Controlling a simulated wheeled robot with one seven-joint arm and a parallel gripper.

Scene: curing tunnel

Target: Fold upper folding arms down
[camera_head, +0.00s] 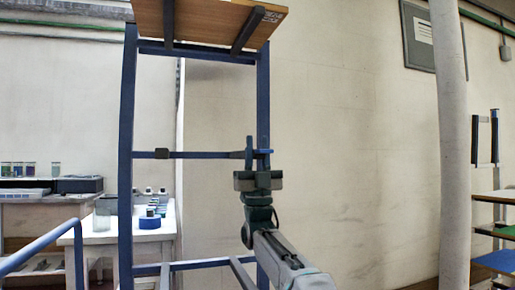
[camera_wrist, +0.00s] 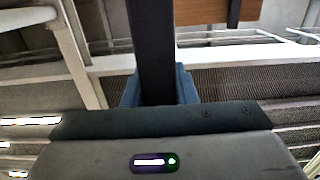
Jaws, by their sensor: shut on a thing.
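A blue rack frame (camera_head: 126,150) stands upright in the head view, with a wooden board (camera_head: 200,18) on two dark arms at its top. A blue crossbar (camera_head: 200,155) spans it at mid height. A dark folding arm bracket (camera_head: 161,153) sits near the crossbar's left end. My gripper (camera_head: 254,153) is at the crossbar's right end, shut on a dark folding arm. In the wrist view that dark folding arm (camera_wrist: 154,45) runs up from between the blue-grey fingers. My gripper hides much of it in the head view, so its exact tilt is unclear.
A pale pillar (camera_head: 452,150) stands to the right, with another rack (camera_head: 495,200) behind it. A white table (camera_head: 130,230) with jars and a blue roll is behind the frame at left. A blue rail (camera_head: 40,245) is at lower left. The wall between frame and pillar is bare.

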